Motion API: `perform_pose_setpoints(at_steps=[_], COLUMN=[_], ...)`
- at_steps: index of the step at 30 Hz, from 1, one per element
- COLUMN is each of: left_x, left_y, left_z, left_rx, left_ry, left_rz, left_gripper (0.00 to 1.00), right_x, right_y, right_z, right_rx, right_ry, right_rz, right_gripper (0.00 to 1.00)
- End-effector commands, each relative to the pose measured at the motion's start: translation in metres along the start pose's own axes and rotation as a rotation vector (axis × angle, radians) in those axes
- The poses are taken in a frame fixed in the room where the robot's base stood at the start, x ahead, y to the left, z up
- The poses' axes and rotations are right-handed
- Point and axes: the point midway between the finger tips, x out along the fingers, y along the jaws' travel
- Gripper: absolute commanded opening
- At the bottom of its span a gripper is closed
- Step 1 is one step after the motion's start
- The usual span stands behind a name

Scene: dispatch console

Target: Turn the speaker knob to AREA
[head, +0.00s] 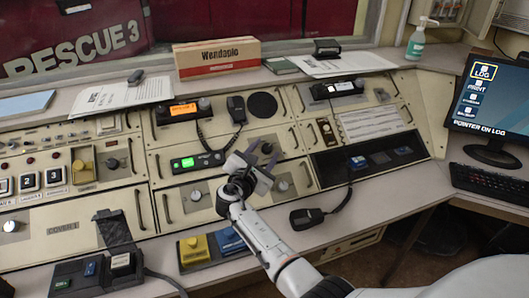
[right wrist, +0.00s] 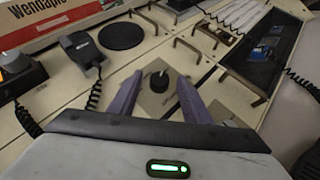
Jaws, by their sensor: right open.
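The speaker knob, a small dark knob (right wrist: 157,82) on a grey plate, shows in the right wrist view below the round speaker grille (right wrist: 122,36). In the head view the knob (head: 267,147) shows just beyond my right gripper. My right gripper (head: 262,158) is open, its two purple-grey fingers pointing at the panel. In the right wrist view the fingers (right wrist: 158,92) stand apart on either side of the knob. I cannot tell whether they touch it. The marks around the knob are too small to read. My left gripper is not in view.
A corded handset (head: 236,109) hangs left of the grille. A second knob (head: 282,185) sits nearer, close to my right gripper. Metal handles stand out from the panels. Another handset (head: 306,218) lies on the desk. A Wendapio box (head: 217,58) stands on the ledge.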

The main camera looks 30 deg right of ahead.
Motion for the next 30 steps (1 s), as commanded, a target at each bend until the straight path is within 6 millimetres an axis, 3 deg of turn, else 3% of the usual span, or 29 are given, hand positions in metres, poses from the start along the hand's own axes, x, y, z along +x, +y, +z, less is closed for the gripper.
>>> perform_pose_setpoints(at_steps=[5,18,30], left_x=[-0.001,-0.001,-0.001], left_y=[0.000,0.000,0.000], left_z=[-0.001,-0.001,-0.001], left_rx=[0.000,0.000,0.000], left_ry=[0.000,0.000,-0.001], left_rz=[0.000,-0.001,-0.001], left_gripper=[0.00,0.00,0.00], right_x=[-0.014,-0.092,-0.103], right_y=[0.001,0.000,0.000], right_z=[-0.001,-0.001,0.000], right_rx=[-0.001,0.001,0.000], right_ry=[0.001,0.001,0.000], right_rz=[0.002,0.000,0.000], right_gripper=[0.44,0.44,0.44])
